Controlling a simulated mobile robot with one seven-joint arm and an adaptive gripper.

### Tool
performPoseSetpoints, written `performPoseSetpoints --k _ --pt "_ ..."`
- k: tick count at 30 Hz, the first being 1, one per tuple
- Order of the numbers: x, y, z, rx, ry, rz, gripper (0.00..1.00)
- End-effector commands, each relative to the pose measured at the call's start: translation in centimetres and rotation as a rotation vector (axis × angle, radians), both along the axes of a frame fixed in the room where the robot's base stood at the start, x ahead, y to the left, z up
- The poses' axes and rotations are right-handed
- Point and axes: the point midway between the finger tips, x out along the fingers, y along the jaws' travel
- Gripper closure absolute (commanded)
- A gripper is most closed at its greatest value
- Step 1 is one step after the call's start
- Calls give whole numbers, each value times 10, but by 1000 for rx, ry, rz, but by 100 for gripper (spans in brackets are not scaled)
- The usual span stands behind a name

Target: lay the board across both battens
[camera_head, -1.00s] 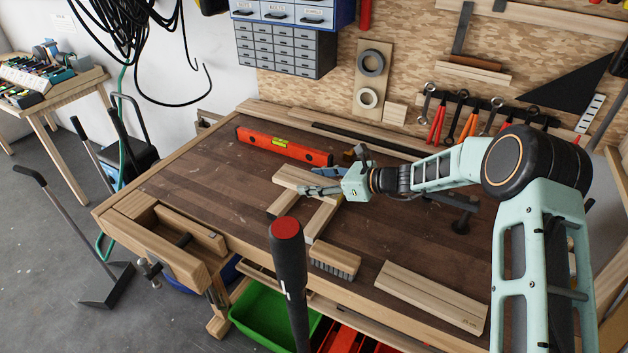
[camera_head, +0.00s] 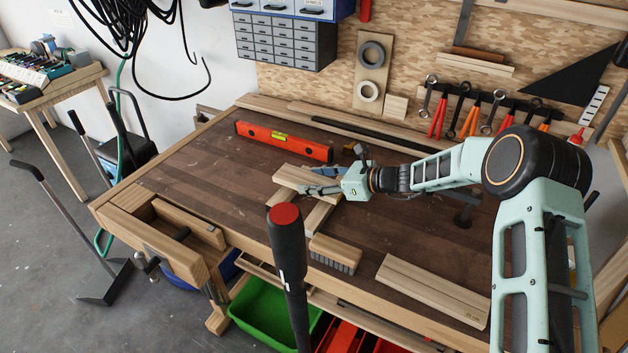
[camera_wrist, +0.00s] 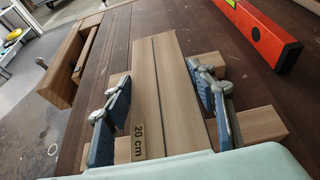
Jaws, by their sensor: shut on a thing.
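The board (camera_wrist: 165,85) is pale wood with a dark lengthwise line and a "20 cm" label. My gripper (camera_head: 318,190) is shut on its side edges, one finger on each side in the wrist view (camera_wrist: 165,103). In the head view the board (camera_head: 300,175) is above the two battens. One batten (camera_wrist: 262,123) crosses under the label end; the other batten (camera_wrist: 208,62) crosses farther up. Both stick out past the board's sides. Whether the board touches them or hovers just above, I cannot tell. The gripper hides part of the battens.
A red spirit level (camera_head: 283,142) lies behind the board. A brush (camera_head: 335,254) lies at the bench's front edge, and another pale plank (camera_head: 432,290) at front right. A dark upright handle with a red top (camera_head: 286,255) stands in front. The bench's left middle is clear.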

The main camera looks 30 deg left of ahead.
Motion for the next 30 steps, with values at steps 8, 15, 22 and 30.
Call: performPoseSetpoints --k 8,15,22,30 --pt "0 0 -3 1 0 0 76" --pt "0 0 -13 1 1 0 76" --pt "0 0 -21 0 1 0 76" --pt "0 0 -21 0 1 0 76"
